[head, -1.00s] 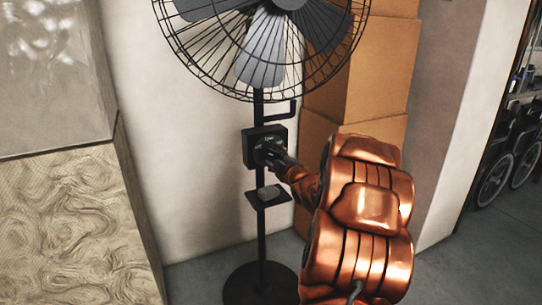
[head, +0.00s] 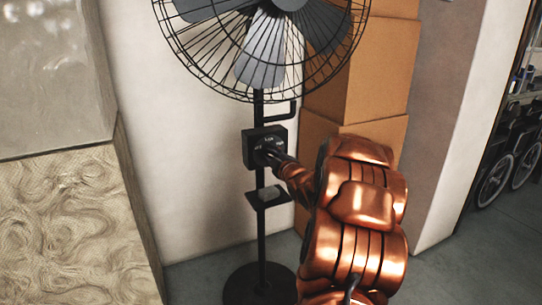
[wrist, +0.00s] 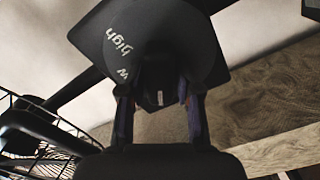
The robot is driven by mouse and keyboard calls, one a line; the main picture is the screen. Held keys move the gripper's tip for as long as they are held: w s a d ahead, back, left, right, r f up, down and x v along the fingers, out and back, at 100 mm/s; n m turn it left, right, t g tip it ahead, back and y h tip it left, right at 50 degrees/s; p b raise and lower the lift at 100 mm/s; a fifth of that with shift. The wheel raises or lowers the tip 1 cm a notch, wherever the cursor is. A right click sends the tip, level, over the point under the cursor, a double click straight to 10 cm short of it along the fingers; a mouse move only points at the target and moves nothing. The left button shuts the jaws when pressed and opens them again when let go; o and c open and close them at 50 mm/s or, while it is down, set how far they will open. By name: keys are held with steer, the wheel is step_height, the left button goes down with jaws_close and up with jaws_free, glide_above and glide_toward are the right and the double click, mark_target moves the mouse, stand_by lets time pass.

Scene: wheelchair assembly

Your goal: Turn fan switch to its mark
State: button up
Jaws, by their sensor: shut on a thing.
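The black standing fan (head: 262,215) has a dark switch box (head: 249,155) on its pole, with small white lettering on its front. In the wrist view the dark face of the switch (wrist: 150,30) shows the word "high" and a part of another word at the left. My gripper (head: 268,155) is at the front of the box. In the wrist view my gripper (wrist: 160,92) has its two fingers on either side of the dark knob (wrist: 158,78), shut on it. A short white mark shows on the knob. In the head view the gripper hides most of the knob.
Brown cardboard boxes (head: 368,75) are stacked right behind the fan. A small shelf (head: 268,198) sits on the pole below the switch box. A large patterned block (head: 65,220) stands at the left. Wheelchairs (head: 510,165) are at the far right.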

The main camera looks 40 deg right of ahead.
jaws_close()
steer(key=shift+m, duration=0.3)
steer(key=m+p, duration=0.2)
steer(key=m, duration=0.1)
steer(key=m+p, duration=0.2)
steer(key=shift+d+r, duration=0.1)
steer(key=shift+r, duration=0.25)
steer(key=m+p, duration=0.4)
steer(key=m, duration=0.2)
steer(key=shift+d, duration=0.15)
steer(key=m+p, duration=0.1)
steer(key=m, duration=0.2)
steer(key=m+p, duration=0.1)
steer(key=m, duration=0.2)
steer(key=shift+s+d+f+m, duration=0.1)
steer(key=shift+f+m, duration=0.05)
steer(key=shift+m, duration=0.25)
steer(key=m, duration=0.2)
steer(key=m+p, duration=0.1)
steer(key=m, duration=0.2)
steer(key=shift+d+f, duration=0.1)
steer(key=shift+f, duration=0.1)
steer(key=shift+m, duration=0.4)
